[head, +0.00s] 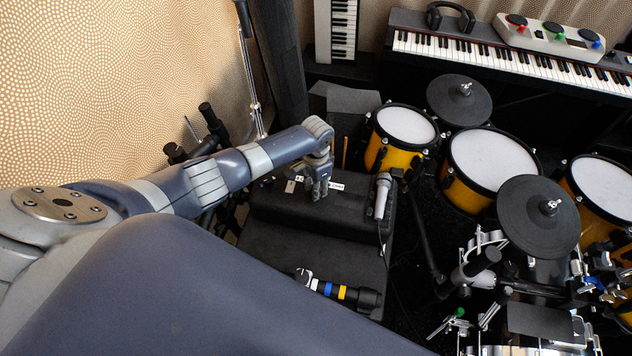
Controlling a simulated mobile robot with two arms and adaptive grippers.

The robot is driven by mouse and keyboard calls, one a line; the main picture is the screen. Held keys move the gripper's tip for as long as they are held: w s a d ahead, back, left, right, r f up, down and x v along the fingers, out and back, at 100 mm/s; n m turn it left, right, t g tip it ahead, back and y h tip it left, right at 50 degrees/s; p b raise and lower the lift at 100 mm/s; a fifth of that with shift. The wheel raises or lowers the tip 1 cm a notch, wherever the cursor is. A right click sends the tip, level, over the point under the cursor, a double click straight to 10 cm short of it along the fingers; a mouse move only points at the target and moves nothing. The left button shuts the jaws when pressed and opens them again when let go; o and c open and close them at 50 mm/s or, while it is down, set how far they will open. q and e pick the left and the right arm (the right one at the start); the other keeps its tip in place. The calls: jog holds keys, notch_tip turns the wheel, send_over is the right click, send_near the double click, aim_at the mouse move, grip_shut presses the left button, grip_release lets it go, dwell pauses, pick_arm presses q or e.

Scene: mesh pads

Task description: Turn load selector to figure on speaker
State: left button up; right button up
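A black box that looks like the speaker (285,212) lies on a dark, carpeted block in the middle of the head view. Small white labels (336,186) show along its far edge. A small pale piece beside my fingers could be the load selector, but it is too small to tell, and no figures can be read. My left gripper (317,190) points down at the box's far edge, close to the labels. It hides part of that edge, and I cannot tell whether its fingers touch anything. My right gripper is not in view.
A black cylinder with blue, yellow and white bands (340,291) lies on the block in front. Drums (490,158) and cymbals crowd the right. Keyboards (510,62) stand at the back, and a patterned wall rises left.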

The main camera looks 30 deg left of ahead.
pick_arm(q)
jog(key=n+p, duration=0.2)
jog(key=n, duration=0.1)
jog(key=shift+d+r+n, duration=0.1)
jog(key=shift+n, duration=0.2)
jog(key=shift+n+p, duration=0.7)
jog(key=shift+n, duration=0.7)
jog(key=o, duration=1.1)
jog(key=shift+c, duration=0.2)
notch_tip(320, 180, up, 12)
